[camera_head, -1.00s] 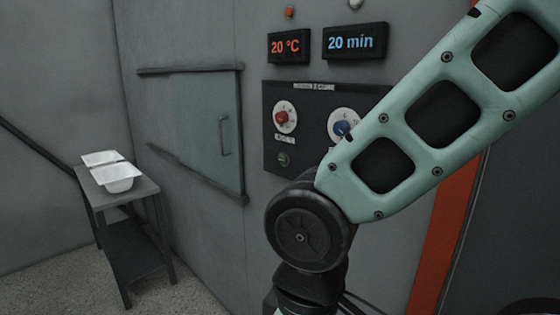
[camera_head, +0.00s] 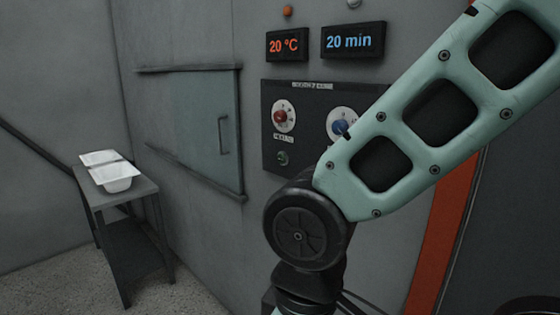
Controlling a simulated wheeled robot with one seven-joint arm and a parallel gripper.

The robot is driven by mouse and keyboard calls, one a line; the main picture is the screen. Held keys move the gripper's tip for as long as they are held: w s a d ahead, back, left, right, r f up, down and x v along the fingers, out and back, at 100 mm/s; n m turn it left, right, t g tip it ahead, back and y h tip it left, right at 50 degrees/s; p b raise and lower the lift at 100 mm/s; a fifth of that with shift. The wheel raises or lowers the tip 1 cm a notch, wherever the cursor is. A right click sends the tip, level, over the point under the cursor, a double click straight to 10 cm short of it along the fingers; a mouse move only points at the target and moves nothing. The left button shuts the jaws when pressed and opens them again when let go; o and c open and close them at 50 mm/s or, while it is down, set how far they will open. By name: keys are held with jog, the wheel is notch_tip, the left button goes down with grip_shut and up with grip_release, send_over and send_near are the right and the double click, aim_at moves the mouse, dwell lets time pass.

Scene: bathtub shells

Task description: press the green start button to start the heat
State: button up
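The green start button (camera_head: 283,158) is small and dark green, low on the left of the dark control panel (camera_head: 312,157). It is in plain sight, just above and left of my arm's dark joint. Above it is a red knob (camera_head: 280,117) on a white dial. A blue knob (camera_head: 339,127) on a second dial is to the right, close to my arm's edge. My pale green arm crosses the right side and hides the panel's lower right part. My gripper is out of view.
Displays above the panel read 20 °C (camera_head: 287,45) and 20 min (camera_head: 353,40). A closed hatch door (camera_head: 207,125) with a handle is left of the panel. Open floor lies between table and wall.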

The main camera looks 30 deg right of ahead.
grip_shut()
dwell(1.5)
